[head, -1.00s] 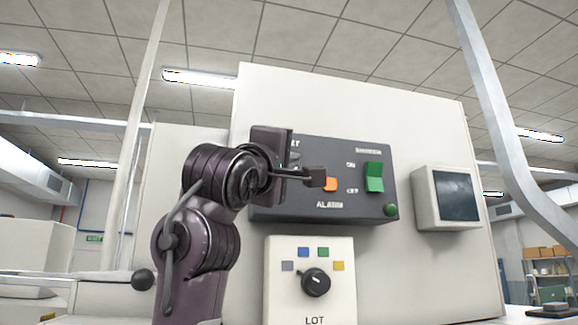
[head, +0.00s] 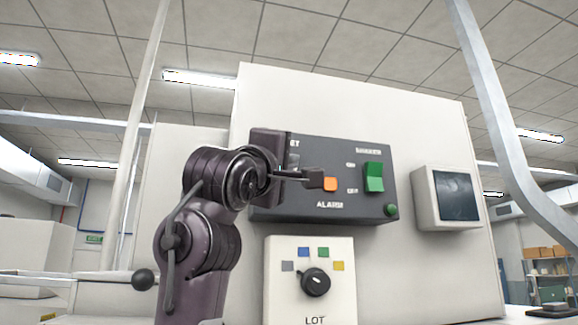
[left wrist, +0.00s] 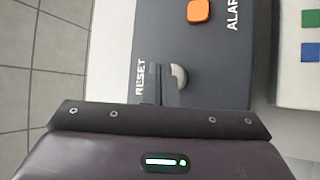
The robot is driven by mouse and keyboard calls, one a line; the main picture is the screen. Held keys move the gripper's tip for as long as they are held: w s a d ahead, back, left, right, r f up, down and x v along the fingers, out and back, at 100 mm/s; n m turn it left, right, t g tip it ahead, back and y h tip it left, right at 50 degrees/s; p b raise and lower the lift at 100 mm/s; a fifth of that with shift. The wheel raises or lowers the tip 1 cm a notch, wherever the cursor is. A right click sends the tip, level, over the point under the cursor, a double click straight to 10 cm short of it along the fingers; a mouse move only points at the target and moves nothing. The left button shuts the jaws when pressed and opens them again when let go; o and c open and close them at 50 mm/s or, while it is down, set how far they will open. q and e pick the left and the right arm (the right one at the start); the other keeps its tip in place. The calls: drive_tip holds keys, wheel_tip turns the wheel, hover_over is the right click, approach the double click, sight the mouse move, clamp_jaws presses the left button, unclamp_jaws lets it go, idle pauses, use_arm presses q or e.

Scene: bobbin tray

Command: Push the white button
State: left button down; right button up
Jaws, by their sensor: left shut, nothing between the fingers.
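The white button (left wrist: 180,76) is a pale round button beside the RESET label on the dark grey panel (head: 335,150). In the left wrist view its near side is partly covered by my gripper's fingers. In the head view it is hidden behind my arm and gripper. My left gripper (head: 314,179) is shut and empty, its fingers in front of the panel near the orange button. In the left wrist view the closed fingers (left wrist: 158,72) overlap the edge of the white button; I cannot tell if they touch it. My right gripper is not in view.
The panel also bears an orange ALARM button (head: 331,185), a green rocker switch (head: 374,177) and a round green button (head: 391,210). Below is a white LOT box with a black knob (head: 315,282). A screen (head: 456,195) is at right.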

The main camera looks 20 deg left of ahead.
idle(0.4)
use_arm(q)
drive_tip(key=shift+w+a, duration=0.35)
drive_tip(key=shift+w, duration=0.15)
idle(0.5)
drive_tip(key=shift+s+d, duration=0.1)
drive_tip(key=shift+s, duration=0.1)
drive_tip(key=shift+s+d+b, duration=0.35)
drive_tip(key=shift+s, duration=0.2)
